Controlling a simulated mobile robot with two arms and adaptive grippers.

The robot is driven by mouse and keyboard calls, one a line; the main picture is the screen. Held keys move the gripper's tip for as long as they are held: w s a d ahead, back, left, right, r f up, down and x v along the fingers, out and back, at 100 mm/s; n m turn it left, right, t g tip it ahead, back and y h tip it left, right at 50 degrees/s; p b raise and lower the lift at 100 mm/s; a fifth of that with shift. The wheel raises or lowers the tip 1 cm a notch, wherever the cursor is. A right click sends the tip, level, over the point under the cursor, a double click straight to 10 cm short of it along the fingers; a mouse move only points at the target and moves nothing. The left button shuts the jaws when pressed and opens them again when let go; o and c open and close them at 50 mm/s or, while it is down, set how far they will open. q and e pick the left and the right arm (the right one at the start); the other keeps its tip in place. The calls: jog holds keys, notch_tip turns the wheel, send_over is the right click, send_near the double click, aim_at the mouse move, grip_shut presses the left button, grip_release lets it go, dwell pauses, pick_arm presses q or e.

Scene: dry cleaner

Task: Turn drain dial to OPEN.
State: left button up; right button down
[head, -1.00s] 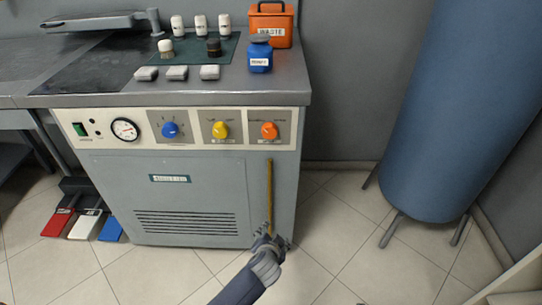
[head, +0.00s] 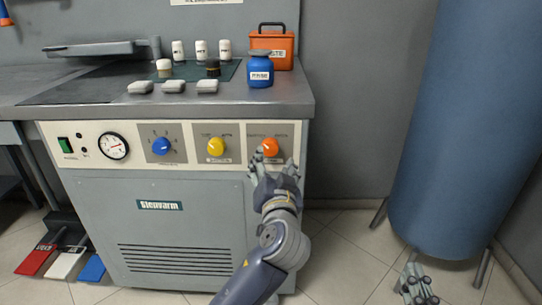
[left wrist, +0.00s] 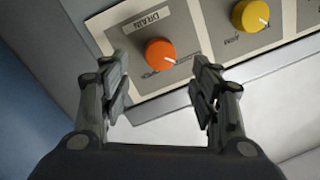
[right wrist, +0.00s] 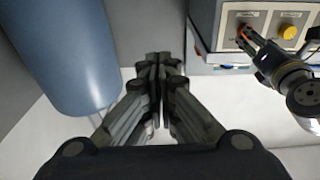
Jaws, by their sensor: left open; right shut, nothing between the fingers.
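The orange drain dial (head: 269,147) is on the right end of the cream control panel. The left wrist view shows it close up (left wrist: 160,53), with a DRAIN label beside it. Its white pointer mark points to the lower right there; the small position lettering is partly hidden and too blurred to read. My left gripper (head: 267,166) is open just in front of the dial, which shows between and beyond its fingertips (left wrist: 160,68); no contact is visible. My right gripper (head: 412,270) is low near the floor at the right, shut and empty (right wrist: 158,62).
A yellow dial (head: 216,147) and a blue dial (head: 160,146) are left of the drain dial. A gauge (head: 113,146) sits further left. A blue bottle (head: 260,72) and an orange waste box (head: 280,45) stand above. A blue cylindrical tank (head: 450,120) stands at the right.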

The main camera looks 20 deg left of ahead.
aim_at(271, 150)
pick_arm(q)
jog(key=b+x, duration=0.1)
jog(key=x, duration=0.4)
jog(key=shift+w+a, duration=0.1)
jog(key=shift+w, duration=0.1)
jog(key=shift+w+a, duration=0.2)
jog(key=shift+w, duration=0.3)
pick_arm(e)
jog(key=shift+s+a+r+t+y, duration=0.1)
jog(key=shift+s+r+t+y, duration=0.15)
jog(key=shift+r+t, duration=0.5)
jog(key=shift+s+a+r+t+y, duration=0.1)
jog(key=shift+s+r+t+y, duration=0.15)
jog(key=shift+r, duration=0.8)
jog(key=shift+s+r+t+y, duration=0.2)
jog(key=shift+r+t, duration=0.4)
jog(key=shift+r, duration=0.3)
pick_arm(q)
jog(key=c, duration=1.1)
